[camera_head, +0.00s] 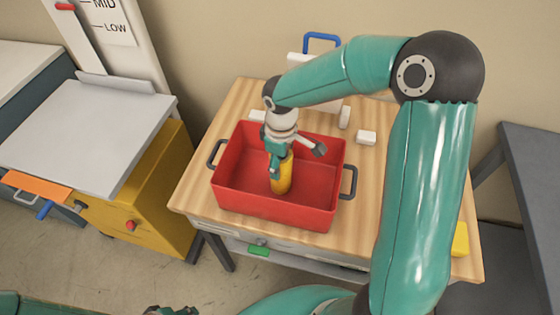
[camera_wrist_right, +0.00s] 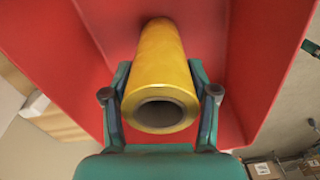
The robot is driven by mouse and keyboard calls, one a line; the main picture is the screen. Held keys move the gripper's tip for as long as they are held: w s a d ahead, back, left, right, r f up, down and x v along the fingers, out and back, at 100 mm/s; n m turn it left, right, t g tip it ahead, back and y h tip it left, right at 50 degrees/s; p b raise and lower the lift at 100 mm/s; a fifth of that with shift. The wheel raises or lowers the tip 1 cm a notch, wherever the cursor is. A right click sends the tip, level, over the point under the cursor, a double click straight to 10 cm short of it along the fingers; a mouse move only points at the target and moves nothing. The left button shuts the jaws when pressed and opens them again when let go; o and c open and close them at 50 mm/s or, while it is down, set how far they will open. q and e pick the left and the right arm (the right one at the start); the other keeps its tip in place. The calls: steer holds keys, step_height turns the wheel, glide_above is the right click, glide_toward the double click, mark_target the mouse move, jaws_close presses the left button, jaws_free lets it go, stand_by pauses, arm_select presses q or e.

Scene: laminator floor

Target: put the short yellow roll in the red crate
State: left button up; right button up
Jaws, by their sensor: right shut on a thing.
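The short yellow roll (camera_head: 282,177) is held upright inside the red crate (camera_head: 238,192), which stands on the wooden table. My right gripper (camera_head: 281,160) reaches down into the crate and is shut on the roll near its upper end. In the right wrist view the roll (camera_wrist_right: 162,65) lies between the two fingers of the gripper (camera_wrist_right: 160,105), its hollow end facing the camera and red crate walls (camera_wrist_right: 260,60) around it. I cannot tell whether its lower end touches the crate floor. A dark gripper part (camera_head: 172,310) at the bottom edge looks like my left gripper, mostly cut off.
A yellow cabinet with a grey top (camera_head: 85,130) stands at left. My right arm covers much of the table's right side.

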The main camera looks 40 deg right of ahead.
steer(key=shift+f, duration=0.1)
steer(key=o, duration=1.4)
step_height(320, 180, up, 12)
steer(key=shift+r, duration=0.15)
